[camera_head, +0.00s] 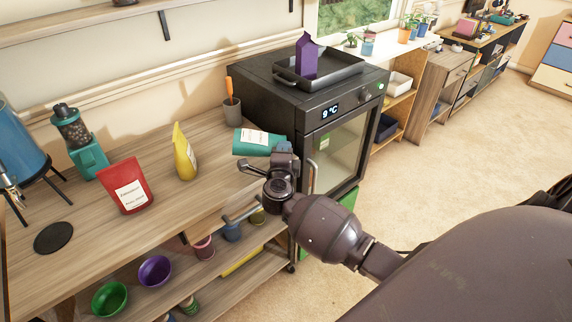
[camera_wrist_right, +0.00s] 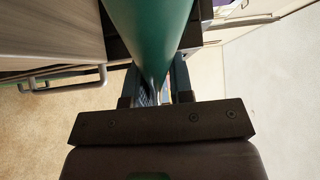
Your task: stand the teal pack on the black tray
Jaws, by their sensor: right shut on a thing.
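The teal pack (camera_head: 259,142), with a white label, is tilted nearly flat above the right end of the wooden counter, in front of the black cooler. My right gripper (camera_head: 281,158) is shut on it; the pack also fills the upper middle of the right wrist view (camera_wrist_right: 150,35), between the fingers. The black tray (camera_head: 345,73) lies on top of the cooler, higher and to the right of the pack. A purple pack (camera_head: 306,58) stands upright at the tray's left part. My left gripper is not in view.
The black cooler (camera_head: 270,95) has a glass door and a display. A grey cup (camera_head: 231,108) with an orange-handled tool stands beside it. Yellow (camera_head: 184,155) and red (camera_head: 126,187) packs stand on the counter. The tray's right part is bare.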

